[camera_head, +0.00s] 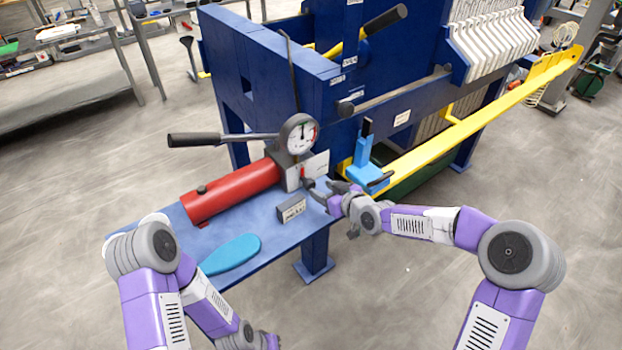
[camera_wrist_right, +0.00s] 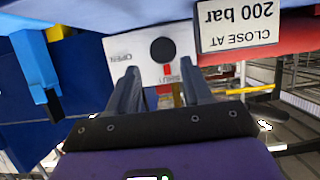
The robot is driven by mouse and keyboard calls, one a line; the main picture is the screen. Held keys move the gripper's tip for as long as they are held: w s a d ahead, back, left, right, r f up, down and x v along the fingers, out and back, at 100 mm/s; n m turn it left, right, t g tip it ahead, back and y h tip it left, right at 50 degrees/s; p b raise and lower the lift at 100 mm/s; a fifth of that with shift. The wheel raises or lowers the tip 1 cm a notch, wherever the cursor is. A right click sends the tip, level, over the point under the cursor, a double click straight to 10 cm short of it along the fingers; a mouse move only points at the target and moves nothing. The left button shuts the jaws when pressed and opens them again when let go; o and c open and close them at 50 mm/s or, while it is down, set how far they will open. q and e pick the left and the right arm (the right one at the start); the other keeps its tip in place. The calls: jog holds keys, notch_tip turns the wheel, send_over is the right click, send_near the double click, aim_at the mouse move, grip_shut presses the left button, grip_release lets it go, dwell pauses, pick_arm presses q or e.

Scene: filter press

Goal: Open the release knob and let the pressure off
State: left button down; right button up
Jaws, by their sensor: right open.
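The release knob (camera_wrist_right: 163,49) is a black round knob on a white plate (camera_wrist_right: 130,47) marked OPEN and SHUT, upside down in the right wrist view. A red mark shows beside the knob on the SHUT side. In the head view the plate (camera_head: 319,163) sits at the end of the red pump cylinder (camera_head: 233,192), below the round gauge (camera_head: 301,135). My right gripper (camera_head: 324,188) is open in front of the plate; in the wrist view its fingers (camera_wrist_right: 158,82) stand apart, pointing at the knob, with nothing between them. My left gripper is out of frame.
A small sign block (camera_head: 292,208) stands on the blue bench (camera_head: 265,222) beside the pump, and reads CLOSE AT 200 bar in the wrist view (camera_wrist_right: 238,24). A light-blue bracket (camera_head: 365,176) and yellow rail (camera_head: 470,125) lie to the right. A black pump lever (camera_head: 195,139) extends left.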

aim_at(312, 186)
jog(key=shift+w+a+f, duration=0.2)
jog(key=shift+a, duration=0.3)
jog(key=shift+b+x, duration=0.6)
jog(key=shift+x, duration=2.1)
jog(key=shift+f, duration=0.1)
jog(key=c, duration=0.8)
